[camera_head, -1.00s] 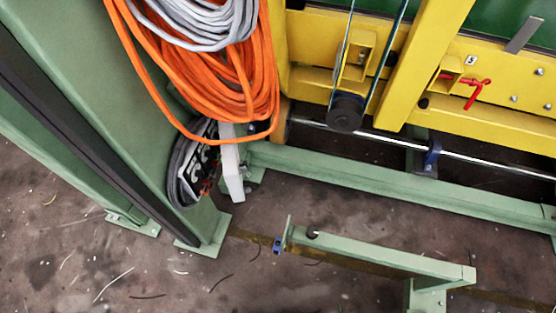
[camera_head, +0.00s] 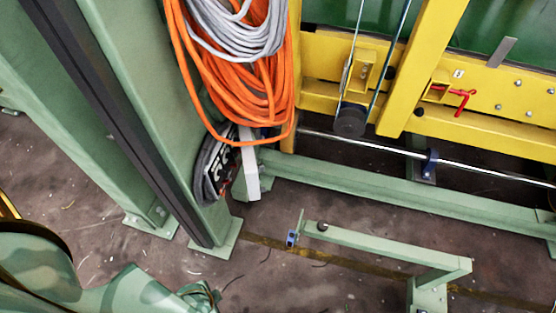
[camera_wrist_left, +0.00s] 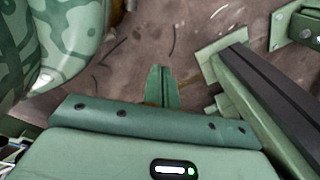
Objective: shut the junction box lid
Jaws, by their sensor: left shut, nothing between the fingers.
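I cannot make out a junction box or lid with certainty. My left arm, in green camouflage, shows at the lower left of the head view. In the left wrist view my left gripper (camera_wrist_left: 161,84) is shut and empty, pointing over the floor to the left of a green post. My right gripper is in neither view.
Orange cable (camera_head: 240,85) and grey cable (camera_head: 245,30) coils hang on the green post (camera_head: 140,110). A yellow frame (camera_head: 440,60) with a red handle (camera_head: 462,98) stands at the right. A low green bracket (camera_head: 390,250) rises from the floor.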

